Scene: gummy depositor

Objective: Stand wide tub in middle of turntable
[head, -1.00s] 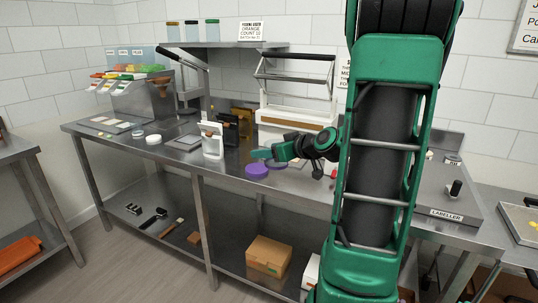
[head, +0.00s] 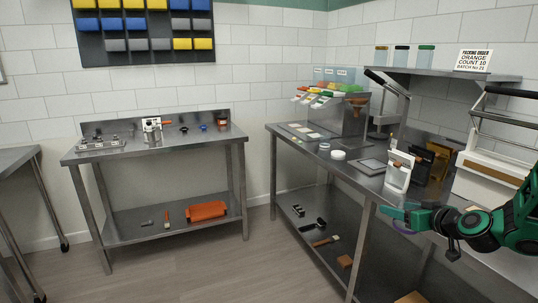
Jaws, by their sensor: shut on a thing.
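My gripper (head: 390,213) is at the right, over the front edge of the right-hand bench. Its green fingers are shut, and a round purple thing (head: 402,229) shows as a thin curved edge just under them. Most of it is hidden by the fingers, and I cannot tell for sure that it is the wide tub. I cannot clearly make out the turntable.
A white pouch on a stand (head: 398,172) is just behind my gripper. A flat dark plate (head: 371,166) and a hopper unit (head: 343,116) stand further left on the bench. A second steel bench (head: 155,148) is along the left wall. Open floor lies between the benches.

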